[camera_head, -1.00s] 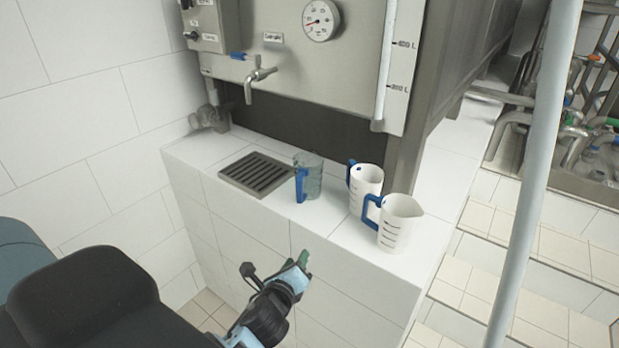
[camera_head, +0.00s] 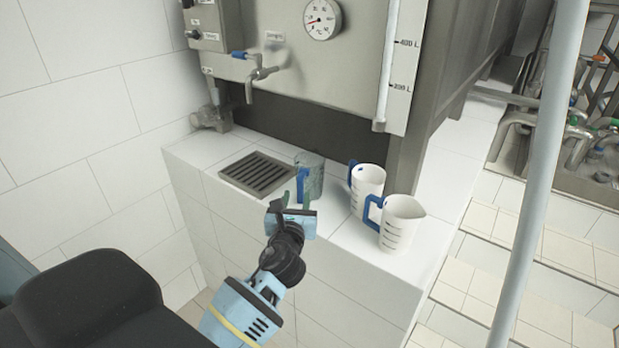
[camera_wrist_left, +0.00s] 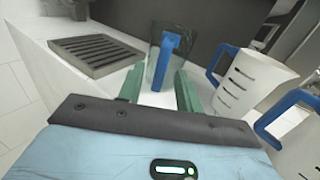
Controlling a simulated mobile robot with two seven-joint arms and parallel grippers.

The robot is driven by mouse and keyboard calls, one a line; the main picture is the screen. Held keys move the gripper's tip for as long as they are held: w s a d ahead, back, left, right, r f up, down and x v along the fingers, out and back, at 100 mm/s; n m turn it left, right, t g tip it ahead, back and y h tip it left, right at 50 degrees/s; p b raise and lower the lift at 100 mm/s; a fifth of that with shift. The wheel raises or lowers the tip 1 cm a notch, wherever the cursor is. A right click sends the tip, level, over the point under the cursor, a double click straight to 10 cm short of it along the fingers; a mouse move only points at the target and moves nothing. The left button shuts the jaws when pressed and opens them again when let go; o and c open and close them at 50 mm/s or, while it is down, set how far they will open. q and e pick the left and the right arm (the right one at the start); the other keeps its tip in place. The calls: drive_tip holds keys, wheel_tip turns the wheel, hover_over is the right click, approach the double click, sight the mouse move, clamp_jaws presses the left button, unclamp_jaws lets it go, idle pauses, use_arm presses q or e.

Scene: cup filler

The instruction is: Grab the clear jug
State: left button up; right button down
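The clear jug (camera_head: 314,172) stands upright on the white tiled ledge, just right of the drain grate, with its blue handle (camera_head: 301,186) facing me. It also shows in the left wrist view (camera_wrist_left: 153,66), with the blue handle between and beyond the fingertips. My left gripper (camera_head: 292,202) is in front of the jug, near the ledge's front edge. Its two green fingers (camera_wrist_left: 159,84) are apart with nothing visibly held between them. I cannot tell whether a finger touches the handle. My right gripper is not in view.
Two white jugs with blue handles (camera_head: 367,184) (camera_head: 401,226) stand to the right of the clear jug. A dark drain grate (camera_head: 257,173) lies to its left, below a metal tap (camera_head: 258,76). The steel tank (camera_head: 290,60) rises behind. A pale vertical pipe (camera_head: 540,180) is at the right.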

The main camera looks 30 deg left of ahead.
sight(300, 190)
use_arm(q)
drive_tip(key=shift+d+x, duration=0.2)
drive_tip(key=shift+x, duration=2.3)
drive_tip(key=shift+w+f, duration=0.1)
drive_tip(key=shift+w, duration=0.05)
clamp_jaws()
